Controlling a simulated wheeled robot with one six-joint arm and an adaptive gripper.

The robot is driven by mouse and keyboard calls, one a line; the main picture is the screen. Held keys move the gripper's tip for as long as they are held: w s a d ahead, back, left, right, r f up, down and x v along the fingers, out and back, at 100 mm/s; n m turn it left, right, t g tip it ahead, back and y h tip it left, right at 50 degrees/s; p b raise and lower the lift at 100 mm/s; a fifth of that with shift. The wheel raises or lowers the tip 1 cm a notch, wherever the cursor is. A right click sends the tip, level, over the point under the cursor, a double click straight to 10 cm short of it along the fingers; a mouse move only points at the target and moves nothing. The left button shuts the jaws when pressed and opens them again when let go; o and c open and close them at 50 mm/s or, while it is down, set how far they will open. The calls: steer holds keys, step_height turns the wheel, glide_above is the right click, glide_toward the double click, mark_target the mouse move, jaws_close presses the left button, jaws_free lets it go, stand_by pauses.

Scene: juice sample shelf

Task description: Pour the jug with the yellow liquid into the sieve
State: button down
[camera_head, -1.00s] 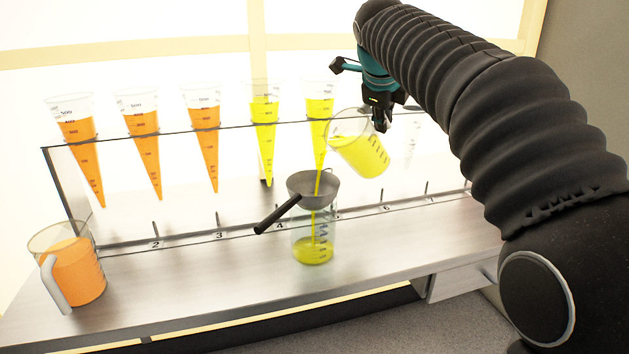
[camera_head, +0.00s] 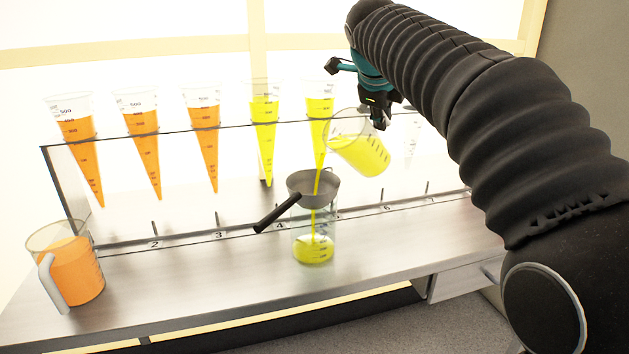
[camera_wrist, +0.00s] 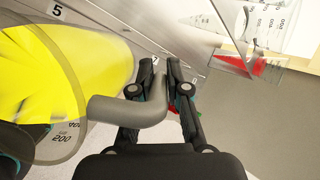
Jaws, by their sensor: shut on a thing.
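The jug with yellow liquid (camera_head: 362,150) is tilted to the left above the sieve in the head view. A yellow stream runs from its lip into the sieve (camera_head: 311,190). The sieve has a dark handle and sits on top of a clear beaker (camera_head: 312,248). A yellow stream falls below the sieve into the beaker, which has yellow liquid at its bottom. My gripper (camera_head: 385,112) is shut on the jug's handle. In the wrist view my gripper's fingers (camera_wrist: 164,82) close around the grey handle (camera_wrist: 128,110), with the yellow jug (camera_wrist: 85,65) at left.
A jug of orange liquid (camera_head: 75,272) stands at the left end of the metal shelf (camera_head: 180,290). A clear rack (camera_head: 110,180) behind holds several cones, orange at left and yellow at right. The shelf front between the orange jug and beaker is clear.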

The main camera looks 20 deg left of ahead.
steer(key=shift+s+a+r+n+t+h+b, duration=0.1)
steer(key=shift+s+a+r+t+h+b, duration=0.3)
steer(key=shift+b, duration=0.8)
steer(key=shift+s+f+n+t+h+b, duration=0.1)
steer(key=shift+s+t+h+b, duration=0.1)
steer(key=shift+t+b, duration=0.7)
steer(key=shift+s+a+r+n+t+h+b, duration=0.1)
steer(key=shift+s+a+r+t+h+b, duration=0.15)
steer(key=shift+b, duration=1.2)
stand_by(3.2)
steer(key=shift+s+a+r+b, duration=0.1)
steer(key=shift+r+b, duration=0.15)
steer(key=shift+b, duration=0.2)
stand_by(0.8)
